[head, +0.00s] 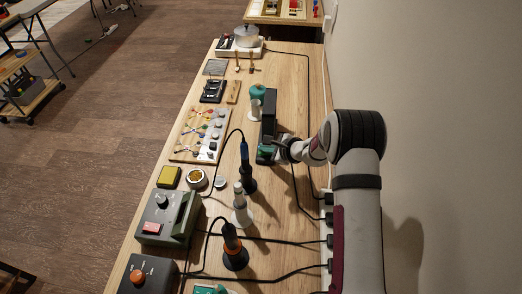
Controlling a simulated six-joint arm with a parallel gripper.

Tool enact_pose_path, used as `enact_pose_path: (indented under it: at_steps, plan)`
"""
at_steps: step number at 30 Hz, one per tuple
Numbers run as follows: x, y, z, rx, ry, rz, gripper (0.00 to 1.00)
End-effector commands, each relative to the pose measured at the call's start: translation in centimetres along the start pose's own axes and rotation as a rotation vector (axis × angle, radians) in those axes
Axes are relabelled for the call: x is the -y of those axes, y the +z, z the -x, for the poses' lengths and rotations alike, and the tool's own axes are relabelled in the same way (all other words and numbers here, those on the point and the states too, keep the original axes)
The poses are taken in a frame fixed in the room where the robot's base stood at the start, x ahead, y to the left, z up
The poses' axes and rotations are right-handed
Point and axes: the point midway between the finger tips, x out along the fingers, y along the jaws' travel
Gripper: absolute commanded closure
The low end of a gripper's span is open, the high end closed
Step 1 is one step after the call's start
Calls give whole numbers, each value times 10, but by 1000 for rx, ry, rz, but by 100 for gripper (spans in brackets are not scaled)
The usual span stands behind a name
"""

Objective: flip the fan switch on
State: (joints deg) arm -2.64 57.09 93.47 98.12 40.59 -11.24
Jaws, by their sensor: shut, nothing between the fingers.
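A dark upright box-shaped unit (269,108) with a green part (265,154) at its near foot stands right of the middle of the bench; it looks like the fan, but I cannot be sure. My gripper (275,144) is shut and empty. Its tip is at the near end of this unit, just above or against the green part; I cannot tell whether they touch. The fan switch is too small or hidden to make out, so its position cannot be read.
The wooden bench (291,95) runs along the wall. A board with coloured parts (201,135) lies left of the unit. Soldering irons in stands (235,250) and green-grey stations (168,217) stand nearer. A power strip (326,225) with cables lies along the right edge.

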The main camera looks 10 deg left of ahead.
Motion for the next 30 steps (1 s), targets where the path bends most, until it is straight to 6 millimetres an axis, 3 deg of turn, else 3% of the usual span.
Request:
enact_pose_path:
  at_steps: [23, 30]
  plan:
    - [8, 8, 11, 0, 0, 0, 100]
    - [19, 18, 25, 1, -2, 0, 100]
